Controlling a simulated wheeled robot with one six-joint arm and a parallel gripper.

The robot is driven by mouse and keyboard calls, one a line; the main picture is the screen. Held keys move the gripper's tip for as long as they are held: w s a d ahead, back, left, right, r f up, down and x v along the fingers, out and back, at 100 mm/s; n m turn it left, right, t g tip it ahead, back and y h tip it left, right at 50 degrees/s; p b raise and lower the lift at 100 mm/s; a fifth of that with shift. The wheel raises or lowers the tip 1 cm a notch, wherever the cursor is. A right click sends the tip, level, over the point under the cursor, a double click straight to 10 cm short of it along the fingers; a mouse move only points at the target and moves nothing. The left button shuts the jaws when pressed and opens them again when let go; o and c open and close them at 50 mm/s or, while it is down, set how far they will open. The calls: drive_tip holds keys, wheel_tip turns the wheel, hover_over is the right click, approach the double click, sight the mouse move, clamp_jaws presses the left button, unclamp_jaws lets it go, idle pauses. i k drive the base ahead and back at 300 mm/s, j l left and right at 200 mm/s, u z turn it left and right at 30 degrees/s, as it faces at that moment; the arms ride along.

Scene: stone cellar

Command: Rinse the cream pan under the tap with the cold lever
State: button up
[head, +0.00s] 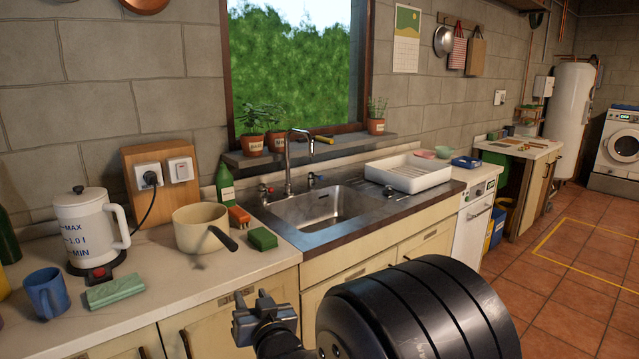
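The cream pan (198,228) stands upright on the left worktop, left of the sink, its dark handle (222,238) pointing toward me and to the right. The steel sink (338,217) lies to its right, and its basin looks empty. The tap (290,160) rises at the sink's back, its spout over the basin. A red-marked lever (266,190) is left of the tap and a blue-marked cold lever (315,178) is right of it. My gripper (262,306) is in front of the cupboards, below the counter edge, apart from the pan. Its fingers look apart with nothing between them.
Near the pan are a white kettle (92,228), blue mug (46,293), green cloth (115,292), green sponge (262,238), orange-red item (239,217) and green bottle (225,185). Tiled floor at right is clear.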

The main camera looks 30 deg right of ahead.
sight(310, 174)
drive_tip(key=i+l, duration=0.45)
drive_tip(key=l, duration=0.15)
drive_tip(key=i+l, duration=0.45)
drive_tip(key=l, duration=0.15)
drive_tip(key=i+l, duration=0.4)
drive_tip(key=l, duration=0.25)
drive_tip(key=i+l, duration=0.45)
drive_tip(key=l, duration=0.15)
